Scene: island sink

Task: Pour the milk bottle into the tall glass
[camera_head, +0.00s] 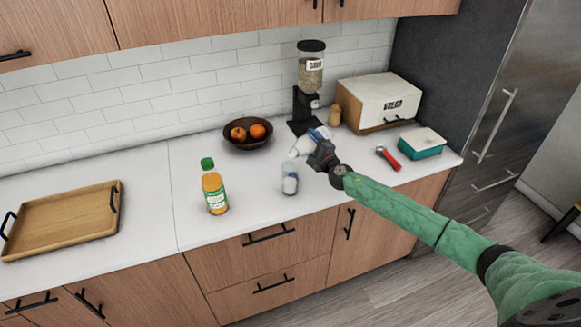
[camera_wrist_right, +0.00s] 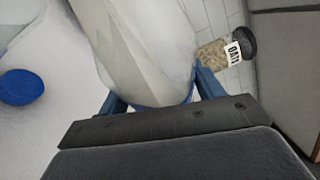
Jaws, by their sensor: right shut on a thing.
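The milk bottle (camera_head: 301,146) is whitish and tilted, its lower-left end above the tall glass. It fills the upper middle of the right wrist view (camera_wrist_right: 140,45). My right gripper (camera_head: 321,150) is shut on the bottle, with a blue finger on each side of it in the wrist view. The tall glass (camera_head: 290,181) stands upright on the counter, below and left of the gripper, and looks whitish inside. I cannot tell whether milk is flowing. My left gripper is not in view.
A juice bottle (camera_head: 214,190) with a green cap stands left of the glass. Behind are a fruit bowl (camera_head: 248,143), a cereal dispenser (camera_head: 310,75) and a bread box (camera_head: 378,100). A wooden tray (camera_head: 62,222) lies far left. A round blue thing (camera_wrist_right: 21,87) shows in the wrist view.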

